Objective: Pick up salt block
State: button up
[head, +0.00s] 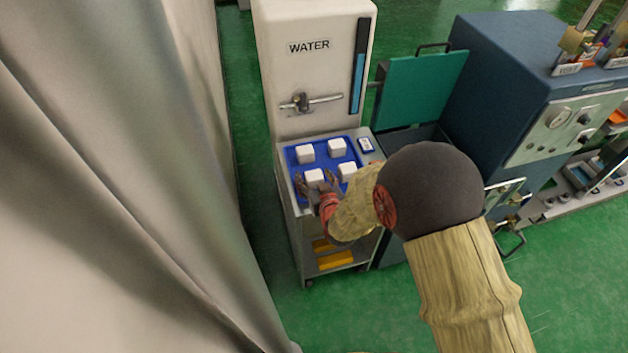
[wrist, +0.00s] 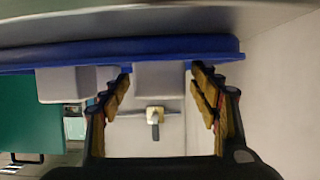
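Several white salt blocks sit on a blue tray (head: 319,153) on a metal cart. The front-left salt block (head: 314,176) is at my gripper (head: 317,180), with a finger on either side of it. In the wrist view, this salt block (wrist: 164,80) stands between the two spread fingers, and I see no clear contact. A second salt block (wrist: 70,85) is left of the fingers there. The other blocks are the back-left (head: 305,154), the back-right (head: 337,148) and the front-right (head: 348,169), which lies close to my wrist.
A white water tank (head: 312,75) with a tap (head: 305,101) rises behind the tray. A small labelled box (head: 366,145) is right of the tray. A blue cabinet (head: 500,85) with an open green lid (head: 418,90) stands further right. A grey curtain (head: 130,200) fills the left.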

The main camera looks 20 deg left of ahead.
jog(key=shift+c, duration=1.2)
jog(key=c, duration=1.1)
